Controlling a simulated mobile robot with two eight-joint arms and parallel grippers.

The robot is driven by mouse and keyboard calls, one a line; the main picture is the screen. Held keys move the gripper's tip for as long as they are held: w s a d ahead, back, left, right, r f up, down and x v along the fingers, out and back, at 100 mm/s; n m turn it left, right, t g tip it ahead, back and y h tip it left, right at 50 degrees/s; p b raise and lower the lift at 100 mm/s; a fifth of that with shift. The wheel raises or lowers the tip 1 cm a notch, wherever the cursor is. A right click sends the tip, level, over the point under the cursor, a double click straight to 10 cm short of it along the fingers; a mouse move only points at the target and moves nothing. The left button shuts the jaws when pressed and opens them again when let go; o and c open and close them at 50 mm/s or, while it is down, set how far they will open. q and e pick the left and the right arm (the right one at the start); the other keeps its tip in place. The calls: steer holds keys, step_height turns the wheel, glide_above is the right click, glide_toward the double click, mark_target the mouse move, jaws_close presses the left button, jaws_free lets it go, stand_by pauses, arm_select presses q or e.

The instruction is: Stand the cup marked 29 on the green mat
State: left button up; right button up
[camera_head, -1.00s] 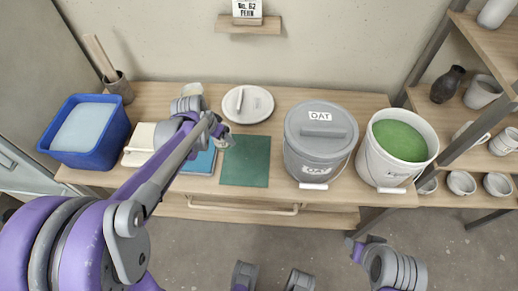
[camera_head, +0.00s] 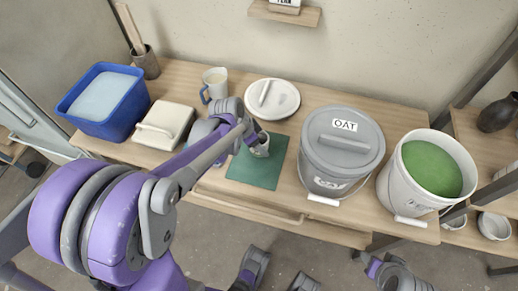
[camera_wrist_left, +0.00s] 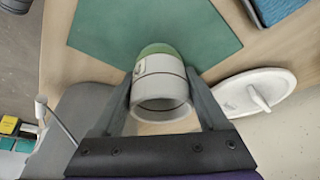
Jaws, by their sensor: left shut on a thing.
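My left gripper (camera_wrist_left: 165,100) is shut on a pale grey cup (camera_wrist_left: 160,88). The cup has a green far end, and its open mouth faces the left wrist camera. A small mark on its side is too small to read. In the head view the cup (camera_head: 261,148) is over the green mat (camera_head: 255,175), partly hidden by the fingers; I cannot tell whether it touches. The mat also shows in the left wrist view (camera_wrist_left: 205,35) beyond the cup.
A white lid (camera_head: 284,95) lies behind the mat. The grey lidded OAT bucket (camera_head: 325,165) and an open bucket of green glaze (camera_head: 400,190) stand right of it.

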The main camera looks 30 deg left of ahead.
arm_select(q)
steer(key=shift+f+b, duration=0.4)
steer(key=shift+f, duration=1.15)
steer(key=shift+f, duration=0.2)
steer(key=o, duration=1.4)
steer(key=shift+r, duration=0.1)
steer(key=shift+o, duration=0.2)
steer(key=shift+r, duration=0.45)
steer(key=p+v, duration=0.3)
steer(key=v, duration=0.8)
steer(key=s+d+n+y, duration=0.1)
steer(key=s+d+n, duration=0.2)
steer(key=s, duration=0.4)
steer(key=s+d+f+n+t+y, duration=0.1)
steer(key=s+d+n, duration=0.2)
steer(key=s+d, duration=0.3)
steer(key=shift+s+f, duration=0.2)
steer(key=shift+s, duration=0.2)
